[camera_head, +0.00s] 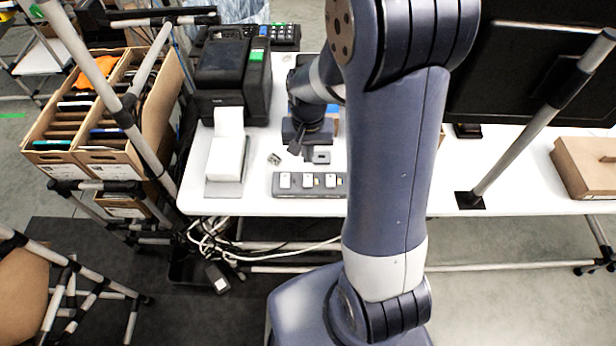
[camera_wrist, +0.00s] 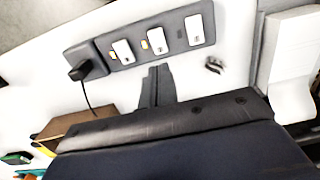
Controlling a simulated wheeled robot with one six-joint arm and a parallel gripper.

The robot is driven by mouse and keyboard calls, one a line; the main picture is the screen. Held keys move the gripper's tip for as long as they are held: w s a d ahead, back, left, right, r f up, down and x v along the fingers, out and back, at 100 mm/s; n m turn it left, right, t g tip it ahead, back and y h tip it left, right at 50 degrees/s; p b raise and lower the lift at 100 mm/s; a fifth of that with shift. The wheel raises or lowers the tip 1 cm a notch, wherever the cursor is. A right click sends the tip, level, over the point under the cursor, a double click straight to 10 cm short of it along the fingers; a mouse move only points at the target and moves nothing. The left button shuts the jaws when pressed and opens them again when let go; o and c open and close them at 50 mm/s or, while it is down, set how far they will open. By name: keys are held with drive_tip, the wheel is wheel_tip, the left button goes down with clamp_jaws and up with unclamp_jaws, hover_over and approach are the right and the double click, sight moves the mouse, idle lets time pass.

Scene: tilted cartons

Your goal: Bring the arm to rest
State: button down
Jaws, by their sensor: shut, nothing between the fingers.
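My gripper (camera_head: 296,146) hangs over the white table (camera_head: 460,187), seen past my large arm link in the head view. Its fingers are together with nothing between them. In the wrist view the shut fingers (camera_wrist: 157,85) point toward a grey power strip (camera_wrist: 186,50) with several white plugs. The power strip also shows in the head view (camera_head: 311,184), just in front of the gripper. I cannot tell the exact height of the fingers above the table.
A black label printer (camera_head: 231,75) with a white paper stack (camera_head: 226,158) stands left of the gripper. A monitor (camera_head: 540,70) and a brown carton (camera_head: 588,165) are at right. Tilted cartons (camera_head: 110,157) stand on a pipe rack at left. Cables (camera_head: 215,240) hang below the table.

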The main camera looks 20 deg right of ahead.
sight(308, 177)
drive_tip(key=shift+f, duration=0.1)
wheel_tip(308, 177, down, 7)
drive_tip(key=b, duration=0.5)
